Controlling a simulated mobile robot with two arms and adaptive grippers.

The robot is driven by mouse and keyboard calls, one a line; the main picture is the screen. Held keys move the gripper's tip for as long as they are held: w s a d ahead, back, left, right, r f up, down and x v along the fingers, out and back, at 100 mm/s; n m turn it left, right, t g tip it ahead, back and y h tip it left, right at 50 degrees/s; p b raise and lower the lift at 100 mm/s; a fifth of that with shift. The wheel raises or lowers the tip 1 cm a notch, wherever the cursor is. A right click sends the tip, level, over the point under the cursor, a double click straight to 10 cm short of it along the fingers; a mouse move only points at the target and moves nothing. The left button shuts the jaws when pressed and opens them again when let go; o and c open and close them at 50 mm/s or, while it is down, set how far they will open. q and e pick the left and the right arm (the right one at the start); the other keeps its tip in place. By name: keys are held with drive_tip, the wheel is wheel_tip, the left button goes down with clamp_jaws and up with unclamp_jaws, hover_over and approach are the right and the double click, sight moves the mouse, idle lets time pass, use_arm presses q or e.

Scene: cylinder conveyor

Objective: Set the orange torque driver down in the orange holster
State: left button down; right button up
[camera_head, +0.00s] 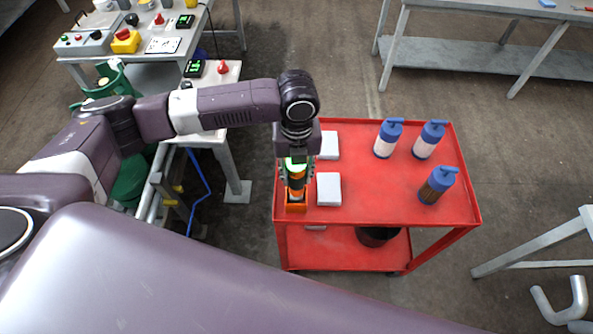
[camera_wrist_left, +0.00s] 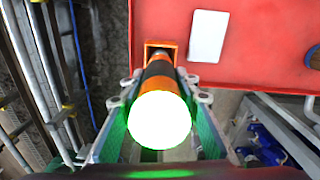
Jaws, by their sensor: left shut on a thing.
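The torque driver (camera_head: 296,184), orange with dark bands, is held upright in my left gripper (camera_head: 296,172) at the left edge of the red cart. In the left wrist view, the driver (camera_wrist_left: 158,84) is seen end-on, its near end glowing white, between the two green-lined fingers of the gripper (camera_wrist_left: 161,97). The orange holster (camera_head: 296,208) sits at the cart's front left corner. The driver's lower end lines up with the holster's opening, also seen in the left wrist view (camera_wrist_left: 160,43). How deep it is inside is hidden. My right gripper is not in view.
The red cart top (camera_head: 380,190) carries two white boxes (camera_head: 329,189) close right of the holster and several blue-capped bottles (camera_head: 423,139) farther right. The middle of the cart is clear. Grey workbenches (camera_head: 490,60) stand around.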

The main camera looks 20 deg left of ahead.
use_arm(q)
drive_tip(key=shift+f, duration=0.1)
idle(0.5)
drive_tip(key=shift+f+b, duration=0.35)
drive_tip(key=shift+f, duration=1.2)
drive_tip(key=c, duration=1.4)
unclamp_jaws()
wheel_tip(320, 180, up, 12)
drive_tip(key=shift+r, duration=0.1)
